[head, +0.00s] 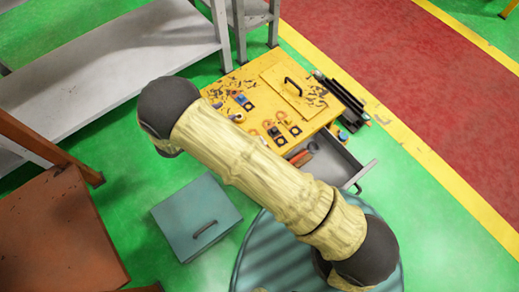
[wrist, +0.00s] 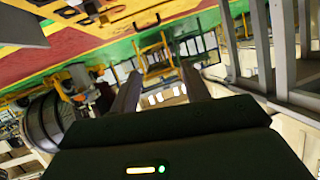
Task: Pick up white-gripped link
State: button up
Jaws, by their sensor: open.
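I cannot make out a white-gripped link in either view. Several small blue, orange and dark parts lie on the yellow bench (head: 318,119) in the head view, too small to tell apart. My arm crosses in front of the bench and hides some of its near side. My gripper (wrist: 160,88) shows in the wrist view with its two fingers apart and nothing between them. It points out over the wider hall, not at the bench top. It cannot be made out in the head view.
An open grey drawer (head: 343,163) below the bench holds a red-handled tool (head: 301,157). Black rods (head: 345,97) lie at the bench's right edge. A teal box (head: 180,214), a grey shelf (head: 120,55) and a brown table (head: 55,230) stand left. Green floor is free at right.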

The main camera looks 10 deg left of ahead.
jog(key=s+f+m+h+b, duration=0.1)
jog(key=s+f+h+b, duration=0.3)
jog(key=s+f, duration=0.7)
jog(key=shift+s+d+f+b, duration=0.35)
jog(key=shift+s+b, duration=0.1)
jog(key=shift+b, duration=0.2)
jog(key=b+x, duration=0.5)
jog(key=x, duration=0.6)
jog(key=shift+w+d+f, duration=0.1)
jog(key=shift+w, duration=0.25)
jog(key=shift+w+d, duration=0.2)
